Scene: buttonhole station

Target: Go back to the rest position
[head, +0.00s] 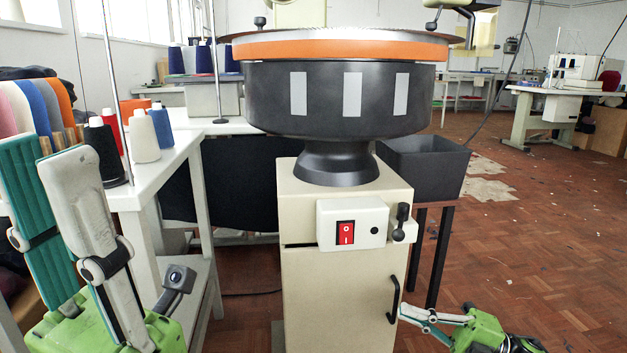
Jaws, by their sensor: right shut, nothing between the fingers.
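My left gripper (42,152) is large at the lower left, fingers pointing up. Its teal-padded finger and its pale grey finger stand apart, and I see nothing held between them. It is in front of the white side table with thread cones. My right gripper (402,312) is low at the right, its fingers pointing left and shut with nothing in them. Its tips are close to the black handle (393,299) of the beige cabinet (335,305); I cannot tell whether they touch it.
A black drum machine (325,105) with an orange band stands on the cabinet, with a red switch (345,233) below. A black bin (430,165) stands behind at the right. The white table (165,180) bears thread cones. The wooden floor at the right is mostly free.

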